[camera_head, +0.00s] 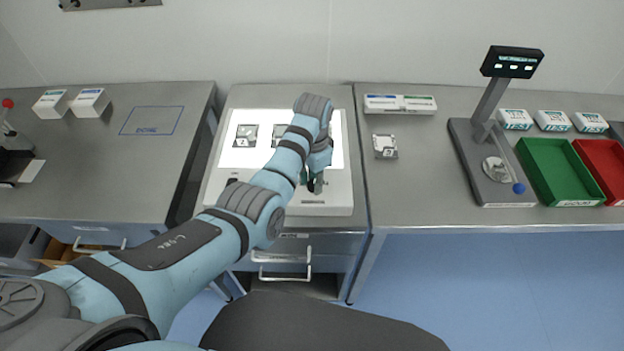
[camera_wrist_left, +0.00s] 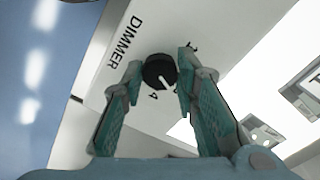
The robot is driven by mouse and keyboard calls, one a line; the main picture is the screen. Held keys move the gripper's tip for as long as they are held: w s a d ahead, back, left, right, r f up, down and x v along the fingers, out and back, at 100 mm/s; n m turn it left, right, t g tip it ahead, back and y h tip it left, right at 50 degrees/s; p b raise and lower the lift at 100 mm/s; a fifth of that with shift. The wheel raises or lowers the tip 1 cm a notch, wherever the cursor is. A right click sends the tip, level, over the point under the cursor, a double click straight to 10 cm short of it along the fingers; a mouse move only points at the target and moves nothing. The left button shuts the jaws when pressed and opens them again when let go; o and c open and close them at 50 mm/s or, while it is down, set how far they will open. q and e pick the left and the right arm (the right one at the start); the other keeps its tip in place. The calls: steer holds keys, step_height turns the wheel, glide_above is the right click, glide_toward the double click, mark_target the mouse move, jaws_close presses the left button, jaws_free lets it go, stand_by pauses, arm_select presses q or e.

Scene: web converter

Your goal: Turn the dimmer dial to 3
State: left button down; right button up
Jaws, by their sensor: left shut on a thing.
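The dimmer dial (camera_wrist_left: 160,70) is a round black knob with a white pointer line, on a white panel marked "DIMMER" (camera_wrist_left: 126,40). My left gripper (camera_wrist_left: 160,68) is shut on the dial, one teal finger on each side. The pointer points down and right in the wrist view, just right of the printed 4 (camera_wrist_left: 153,95). In the head view my left gripper (camera_head: 316,184) is at the front right of the white light box (camera_head: 235,190) and hides the dial. My right gripper is not in view.
Small metal parts lie on the lit panel (camera_head: 270,130), and another part (camera_head: 385,146) sits on the right bench. A stand with a display (camera_head: 512,62), a green tray (camera_head: 560,170) and a red tray (camera_head: 605,168) are farther right. The left bench has free room.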

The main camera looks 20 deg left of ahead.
arm_select(q)
steer(key=c, duration=1.5)
jaws_free()
steer(key=shift+d, duration=0.1)
steer(key=shift+o, duration=1.3)
steer(key=shift+w, duration=0.1)
step_height(320, 180, up, 7)
steer(key=shift+r, duration=0.2)
